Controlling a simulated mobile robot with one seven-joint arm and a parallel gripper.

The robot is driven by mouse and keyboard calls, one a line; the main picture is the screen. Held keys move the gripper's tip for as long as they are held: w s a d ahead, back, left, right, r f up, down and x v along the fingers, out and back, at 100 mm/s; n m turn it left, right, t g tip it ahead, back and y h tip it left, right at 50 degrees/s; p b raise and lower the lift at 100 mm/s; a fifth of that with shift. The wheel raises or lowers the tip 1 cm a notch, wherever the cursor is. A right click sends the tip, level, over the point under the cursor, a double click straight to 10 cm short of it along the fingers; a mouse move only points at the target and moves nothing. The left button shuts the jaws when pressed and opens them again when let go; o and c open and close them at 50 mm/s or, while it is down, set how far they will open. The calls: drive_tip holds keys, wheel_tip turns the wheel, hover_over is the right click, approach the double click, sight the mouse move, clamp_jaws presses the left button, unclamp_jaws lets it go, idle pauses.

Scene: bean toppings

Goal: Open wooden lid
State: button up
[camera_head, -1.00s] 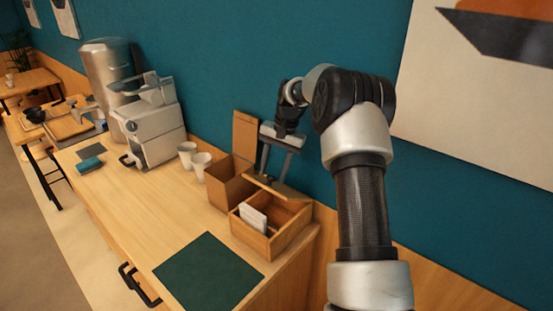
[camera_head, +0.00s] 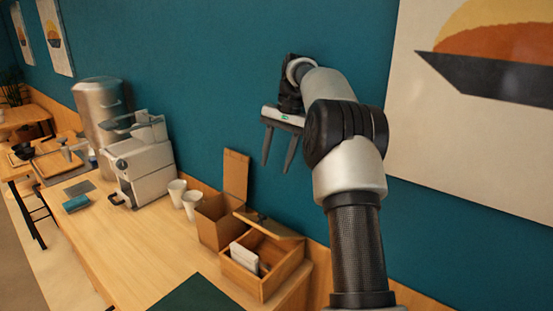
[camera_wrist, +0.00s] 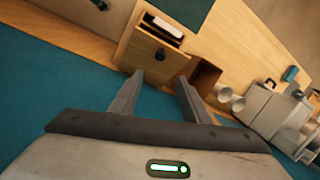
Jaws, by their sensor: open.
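A wooden box (camera_head: 262,285) stands at the counter's far right end. Its wooden lid (camera_head: 275,226) is partly raised and slopes over the back part. The front opening shows white packets (camera_head: 244,258) inside. In the wrist view, the lid (camera_wrist: 146,59) has a dark round knob (camera_wrist: 160,54). My gripper (camera_head: 277,166) is open and empty, above the lid and apart from it. Its spread fingers also show in the wrist view (camera_wrist: 160,80).
A second wooden box (camera_head: 213,224) with its lid (camera_head: 236,175) upright stands left of it. Two white cups (camera_head: 191,205) and a coffee machine (camera_head: 139,165) stand farther left. A dark green mat (camera_head: 200,297) lies in front. The teal wall (camera_head: 200,90) is close behind.

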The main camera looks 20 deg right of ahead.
drive_tip(key=shift+c, duration=0.5)
drive_tip(key=shift+s+a+f, duration=0.1)
drive_tip(key=shift+f, duration=0.15)
drive_tip(key=c, duration=0.3)
drive_tip(key=s+a+f, duration=0.1)
drive_tip(key=f+y+b, duration=0.1)
drive_tip(key=f, duration=0.1)
drive_tip(key=s+a+f+y+b, duration=0.1)
drive_tip(key=shift+s+a+f+m+g, duration=0.3)
drive_tip(key=shift+a+g, duration=0.05)
drive_tip(key=shift+g, duration=0.05)
clamp_jaws()
drive_tip(key=s+a+f+m+t+y+b, duration=0.3)
drive_tip(key=s+a+f+m+y+b, duration=0.4)
drive_tip(key=s+a+f+m+y, duration=0.35)
drive_tip(key=d+f+m+t+h+b, duration=0.65)
drive_tip(key=d+f+m+t, duration=0.45)
drive_tip(key=m+t, duration=0.7)
drive_tip(key=w+a+r+m+g, duration=0.1)
drive_tip(key=w+a+r+m, duration=0.1)
drive_tip(key=w, duration=0.7)
drive_tip(key=shift+w+a+r+g+h+p, duration=0.15)
drive_tip(key=shift+w+a+g+h+p, duration=0.25)
drive_tip(key=shift+a, duration=0.4)
